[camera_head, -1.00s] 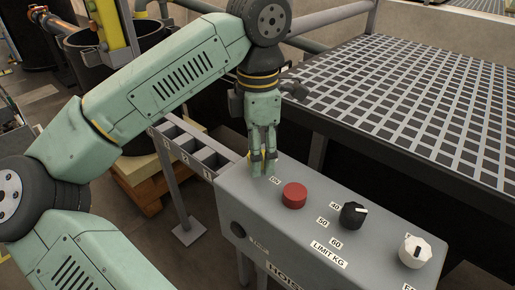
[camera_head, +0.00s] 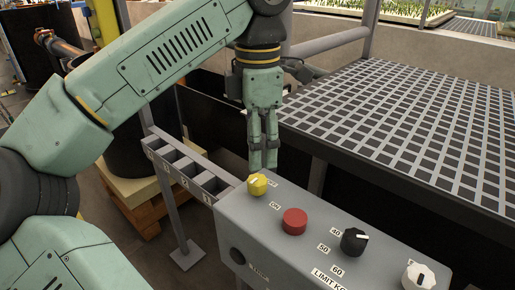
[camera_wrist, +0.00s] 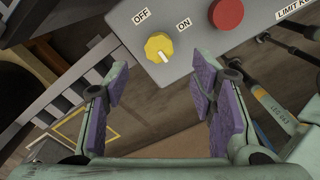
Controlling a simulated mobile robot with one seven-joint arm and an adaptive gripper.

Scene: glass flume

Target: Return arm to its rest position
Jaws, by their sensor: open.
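My gripper (camera_head: 262,158) hangs fingers down above the far left end of a grey control box (camera_head: 318,235), just behind a yellow knob (camera_head: 257,185). In the wrist view my gripper (camera_wrist: 160,105) is open, with purple pads apart and nothing between them. The yellow knob (camera_wrist: 159,47) shows beyond the fingers, clear of them, between OFF and ON labels, its white mark nearer ON. My arm reaches in from the left of the head view.
A red button (camera_head: 294,221), a black knob (camera_head: 353,241) and a white knob (camera_head: 418,276) stand on the box. A slotted rack (camera_head: 185,170) is at its left. A grated platform (camera_head: 420,125) lies to the right, with a grey rail (camera_head: 330,41) behind.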

